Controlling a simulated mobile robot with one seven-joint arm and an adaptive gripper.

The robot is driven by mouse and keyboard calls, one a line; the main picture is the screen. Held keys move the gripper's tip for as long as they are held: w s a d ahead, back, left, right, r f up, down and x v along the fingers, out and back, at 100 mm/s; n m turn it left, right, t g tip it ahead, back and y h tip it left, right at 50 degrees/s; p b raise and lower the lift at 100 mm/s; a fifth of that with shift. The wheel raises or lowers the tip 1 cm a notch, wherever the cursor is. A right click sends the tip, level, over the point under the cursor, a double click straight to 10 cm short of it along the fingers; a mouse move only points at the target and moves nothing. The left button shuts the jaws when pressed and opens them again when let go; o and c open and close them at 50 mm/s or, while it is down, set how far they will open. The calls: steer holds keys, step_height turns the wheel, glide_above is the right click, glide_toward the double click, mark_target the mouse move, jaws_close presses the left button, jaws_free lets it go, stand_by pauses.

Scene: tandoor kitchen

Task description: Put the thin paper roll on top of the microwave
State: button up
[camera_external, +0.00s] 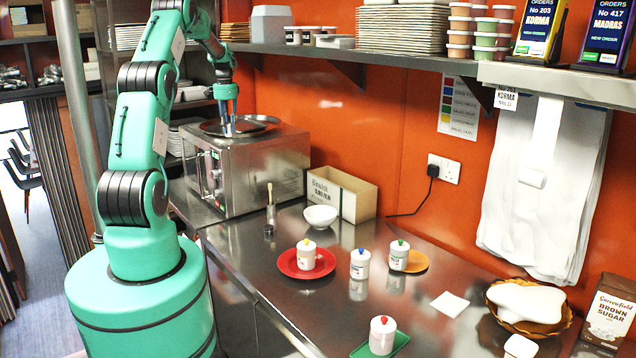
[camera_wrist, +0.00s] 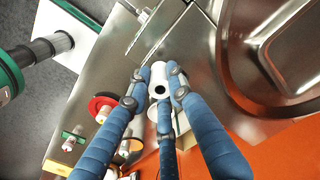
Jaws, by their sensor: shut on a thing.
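The steel microwave (camera_external: 262,172) stands at the back left of the counter, with round metal trays (camera_external: 262,121) on its top. My gripper (camera_external: 229,124) is over the top of the microwave, fingers pointing down. In the wrist view, the blue fingers of my gripper (camera_wrist: 160,82) are closed around the thin white paper roll (camera_wrist: 159,73), whose dark end hole faces the camera. The roll is mostly hidden by the fingers in the external view, and I cannot tell whether it touches the microwave or a tray.
A shelf with plates (camera_external: 402,30) hangs behind and above the counter. An open box (camera_external: 342,194) and a white bowl (camera_external: 320,217) stand right of the microwave. Lidded jars sit on a red plate (camera_external: 307,266), an orange plate (camera_external: 417,262) and a green tray (camera_external: 397,343).

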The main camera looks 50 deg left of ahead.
steer(key=shift+w+a+f, duration=0.1)
steer(key=shift+w+a, duration=0.65)
steer(key=shift+a, duration=0.1)
steer(key=shift+w, duration=0.1)
steer(key=shift+w+a, duration=0.1)
steer(key=shift+a, duration=0.1)
steer(key=shift+f+p, duration=0.65)
steer(key=shift+f, duration=1.1)
steer(key=shift+f, duration=0.1)
steer(key=o, duration=0.9)
step_height(320, 180, up, 12)
steer(key=shift+r+b, duration=0.1)
steer(key=shift+b, duration=0.55)
